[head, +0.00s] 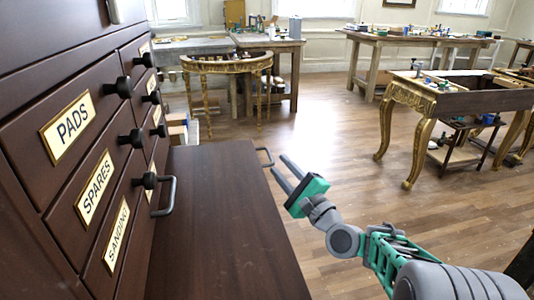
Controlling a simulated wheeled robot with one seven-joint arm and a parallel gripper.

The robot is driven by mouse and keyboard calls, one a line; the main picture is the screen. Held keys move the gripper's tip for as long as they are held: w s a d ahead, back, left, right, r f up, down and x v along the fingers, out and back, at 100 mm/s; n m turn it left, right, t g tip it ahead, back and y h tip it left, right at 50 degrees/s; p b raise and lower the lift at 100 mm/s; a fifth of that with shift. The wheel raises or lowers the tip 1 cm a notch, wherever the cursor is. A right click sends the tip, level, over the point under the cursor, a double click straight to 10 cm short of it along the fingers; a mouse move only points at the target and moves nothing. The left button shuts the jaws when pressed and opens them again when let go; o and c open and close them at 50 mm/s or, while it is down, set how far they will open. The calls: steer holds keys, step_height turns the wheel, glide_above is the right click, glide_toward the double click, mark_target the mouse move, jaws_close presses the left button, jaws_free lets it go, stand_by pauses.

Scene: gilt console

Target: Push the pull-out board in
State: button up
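The pull-out board (215,225) is a dark brown flat panel. It sticks out from the drawer cabinet (25,120) on the left, and its right edge runs along open floor. A second grey bar handle (167,197) stands near the cabinet face, at the board's left side. My gripper (279,163) is just right of the board's outer edge, near the far corner handle. Its two grey fingers are apart with nothing seen between them. I cannot tell if a finger touches the handle or board.
The cabinet has several drawers with black knobs and labels such as PADS (68,126). A gilt-legged table (227,64) stands beyond the board, and a gilt console (460,98) stands at the right. The wooden floor (320,135) between them is clear.

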mark_target(270, 155)
steer(key=x, duration=0.5)
steer(key=shift+w+a, duration=0.15)
steer(key=shift+a, duration=0.3)
steer(key=shift+r, duration=0.1)
jaws_close()
stand_by(0.8)
